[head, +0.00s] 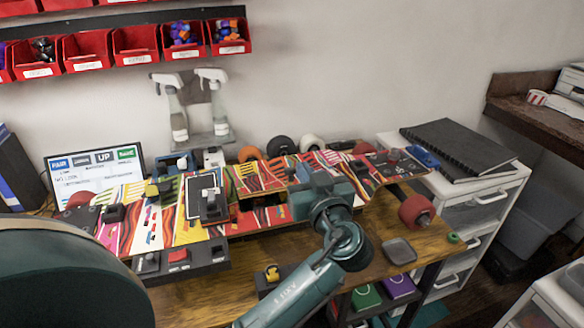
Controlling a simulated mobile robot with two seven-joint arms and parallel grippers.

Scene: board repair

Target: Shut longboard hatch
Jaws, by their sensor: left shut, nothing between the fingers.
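The longboard (137,218), with a red, yellow and black pattern, lies across the wooden workbench. A patterned hatch panel (262,178) near its middle sits raised above the deck. Part of the patterned board shows below and in front of the panel. My left gripper (318,190) is at the right end of this panel, over the board, and covers part of it. It is shut, with nothing seen in it. The fingertips are mostly hidden by the gripper body, so I cannot tell whether they touch the panel. My right gripper is not in view.
Red bins (135,44) hang on the wall. Two spray bottles (174,110) and a screen (95,172) stand behind the board. A red wheel (416,211) and a grey dish (399,251) are at the right. A black notebook (458,148) lies on a white drawer unit.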

